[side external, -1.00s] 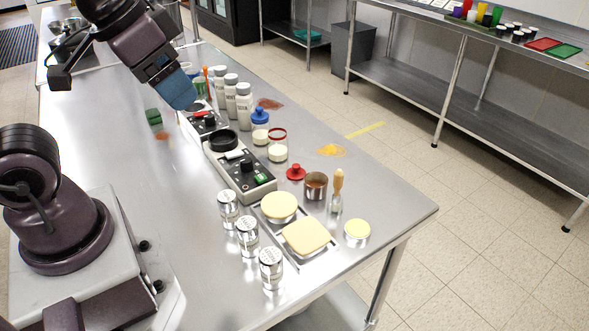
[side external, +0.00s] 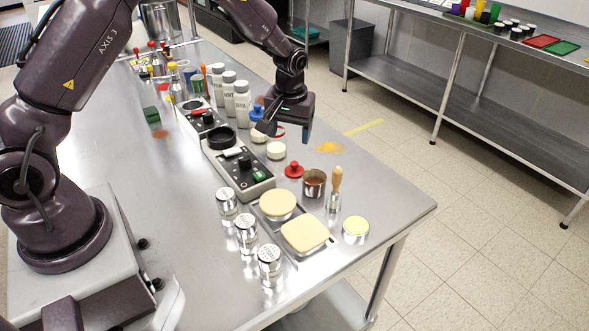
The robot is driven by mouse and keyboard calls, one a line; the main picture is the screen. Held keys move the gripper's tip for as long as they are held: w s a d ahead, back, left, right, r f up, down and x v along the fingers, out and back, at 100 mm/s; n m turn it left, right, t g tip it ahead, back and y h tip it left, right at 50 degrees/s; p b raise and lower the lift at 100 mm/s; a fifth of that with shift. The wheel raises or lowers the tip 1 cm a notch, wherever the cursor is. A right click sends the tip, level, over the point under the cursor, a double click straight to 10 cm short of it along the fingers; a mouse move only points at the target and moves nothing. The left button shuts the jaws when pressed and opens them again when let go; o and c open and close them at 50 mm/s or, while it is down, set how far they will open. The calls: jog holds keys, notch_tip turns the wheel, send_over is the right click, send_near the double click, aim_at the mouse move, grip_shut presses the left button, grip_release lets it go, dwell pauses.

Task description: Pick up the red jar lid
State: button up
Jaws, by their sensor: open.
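The red jar lid (side external: 294,171), a small disc with a knob on top, lies on the steel table to the right of the black-and-grey scale. My gripper (side external: 286,130) is open and empty, with its fingers pointing down. In the picture it is above the lid and apart from it, overlapping a glass jar with a red rim and cream contents (side external: 276,151). The gripper partly hides that jar and the blue-lidded jar (side external: 257,113) beside it. The lid itself is in full view.
A metal cup (side external: 315,184) and a wooden-handled brush (side external: 335,190) stand close to the right of the lid. The scale (side external: 240,172) is to its left. White bottles (side external: 242,104) stand behind. Yellow powder (side external: 328,147) lies on the table. The table's right corner is clear.

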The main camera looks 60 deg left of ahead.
jog(key=w+r+n, duration=0.1)
jog(key=w, duration=0.1)
send_over(294, 163)
jog(key=shift+t, duration=0.3)
jog(key=f, duration=0.5)
jog(key=d+f, duration=0.1)
jog(key=f, duration=0.1)
jog(key=shift+s+f, duration=0.15)
jog(key=shift+f, duration=0.15)
jog(key=shift+w+a+f, duration=0.1)
jog(key=shift+a+f, duration=0.05)
jog(key=shift+f, duration=0.7)
jog(key=shift+w+a+f, duration=0.1)
jog(key=shift+a+f, duration=0.1)
jog(key=shift+f, duration=0.7)
jog(key=shift+w+a+f, duration=0.1)
jog(key=shift+a+f, duration=0.05)
jog(key=shift+f, duration=0.7)
jog(key=shift+s, duration=0.1)
jog(key=c, duration=1)
